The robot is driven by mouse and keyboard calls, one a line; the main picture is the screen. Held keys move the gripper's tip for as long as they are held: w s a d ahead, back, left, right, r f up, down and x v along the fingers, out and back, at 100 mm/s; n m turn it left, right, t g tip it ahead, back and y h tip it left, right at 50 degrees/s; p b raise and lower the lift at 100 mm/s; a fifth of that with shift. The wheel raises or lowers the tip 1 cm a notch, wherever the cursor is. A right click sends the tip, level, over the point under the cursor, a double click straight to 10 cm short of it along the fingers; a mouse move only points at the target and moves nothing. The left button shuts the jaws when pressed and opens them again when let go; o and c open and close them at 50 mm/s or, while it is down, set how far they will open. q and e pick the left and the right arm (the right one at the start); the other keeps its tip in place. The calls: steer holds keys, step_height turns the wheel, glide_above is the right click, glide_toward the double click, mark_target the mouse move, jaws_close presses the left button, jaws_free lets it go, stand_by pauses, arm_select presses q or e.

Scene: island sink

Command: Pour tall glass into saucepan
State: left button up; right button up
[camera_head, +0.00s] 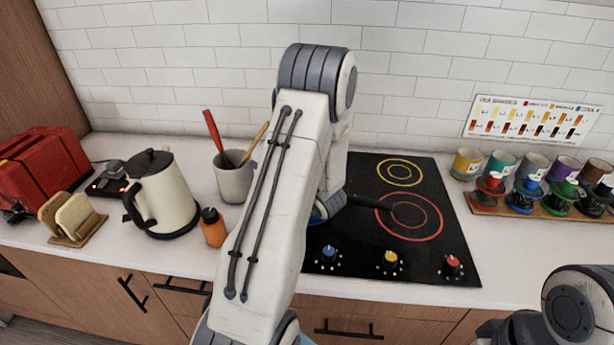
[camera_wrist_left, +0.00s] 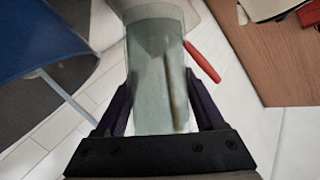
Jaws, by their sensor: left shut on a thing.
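In the left wrist view my left gripper (camera_wrist_left: 165,112) is shut on the tall glass (camera_wrist_left: 150,88), a pale greenish see-through vessel between its two dark fingers. I cannot tell how full it is. In the head view my left arm hides that gripper and the glass. A dark handle (camera_head: 368,201), apparently the saucepan's, sticks out right of my arm over the cooktop, with a bit of blue beside the arm; the rest is hidden. A large blue curved surface (camera_wrist_left: 40,35) in the wrist view may be the saucepan. My right gripper is out of view; part of that arm shows lower right.
The black cooktop (camera_head: 440,250) has knobs along its front. Left of my arm stand a utensil crock (camera_head: 234,182), a kettle (camera_head: 165,195), an orange-brown bottle (camera_head: 213,228) and a red toaster (camera_head: 45,165). Several cups (camera_head: 501,165) stand at right.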

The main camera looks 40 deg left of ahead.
arm_select(q)
steer(key=shift+w+d+r, duration=0.1)
steer(key=shift+w, duration=0.05)
steer(key=shift+f+m+y+b, duration=0.25)
steer(key=shift+m+y+b, duration=0.2)
steer(key=shift+m, duration=0.35)
stand_by(0.5)
steer(key=shift+r+m+y, duration=0.35)
steer(key=shift+r+m, duration=0.2)
steer(key=shift+m, duration=0.25)
stand_by(0.4)
steer(key=shift+f+m+y+b, duration=0.25)
steer(key=shift+m+y+b, duration=0.15)
steer(key=shift+m, duration=0.3)
stand_by(0.6)
steer(key=shift+r+m+y, duration=0.4)
steer(key=shift+r+m, duration=0.2)
steer(key=shift+m, duration=0.3)
stand_by(0.3)
steer(key=shift+w+d+r+m+y+p, duration=0.3)
steer(key=shift+w+d+r+m+p, duration=0.25)
steer(key=shift+w+m+p, duration=0.3)
stand_by(0.4)
steer(key=shift+d+r+m+t+y+p, duration=0.1)
steer(key=shift+r+m+t+y+p, duration=0.15)
steer(key=shift+m, duration=0.25)
steer(key=shift+r+m+t+y+p, duration=0.1)
steer(key=shift+r+m+t+p, duration=0.1)
steer(key=shift+m+t, duration=0.2)
